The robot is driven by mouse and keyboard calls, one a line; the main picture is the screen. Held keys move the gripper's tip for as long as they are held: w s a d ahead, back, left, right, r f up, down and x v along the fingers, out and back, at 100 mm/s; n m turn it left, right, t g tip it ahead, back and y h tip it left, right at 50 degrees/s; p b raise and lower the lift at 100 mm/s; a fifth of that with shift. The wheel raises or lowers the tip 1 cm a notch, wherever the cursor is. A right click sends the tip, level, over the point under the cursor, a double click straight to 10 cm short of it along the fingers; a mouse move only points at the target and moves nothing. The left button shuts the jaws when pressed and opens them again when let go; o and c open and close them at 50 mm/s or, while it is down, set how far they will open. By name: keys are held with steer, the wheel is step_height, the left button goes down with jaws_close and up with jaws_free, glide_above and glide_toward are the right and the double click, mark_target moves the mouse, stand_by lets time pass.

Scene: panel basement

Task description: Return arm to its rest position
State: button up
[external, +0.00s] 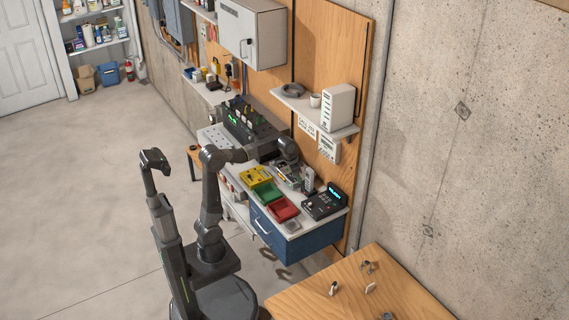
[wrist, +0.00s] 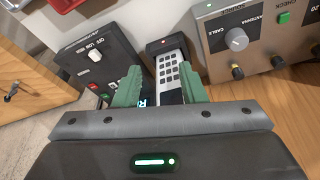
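My arm (external: 211,195) reaches from its base over the workbench, bent at the elbow. My gripper (external: 290,160) is over the back of the bench, pointing down; its fingertips are too small to make out in the external view. In the wrist view my gripper (wrist: 160,72) has two green fingers standing apart, with a gap between them. A dark handset with a white keypad (wrist: 169,70) shows beyond and between the fingers. I see no contact with it, and its lower part is partly hidden by the fingers and gripper body.
A black switch box (wrist: 95,55) is left of the fingers and a grey knob panel (wrist: 255,40) is right. Yellow (external: 255,176), green (external: 269,194) and red (external: 283,210) bins sit on the bench. A shelf (external: 300,104) hangs above. A wooden table (external: 340,282) stands nearer.

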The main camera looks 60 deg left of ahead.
steer(key=shift+s+a+n+y, duration=0.2)
steer(key=shift+a+n, duration=0.5)
steer(key=shift+a, duration=0.25)
steer(key=shift+s+a+n+y, duration=0.1)
steer(key=shift+a+n+y, duration=0.1)
steer(key=shift+a+n, duration=0.65)
steer(key=shift+a, duration=0.1)
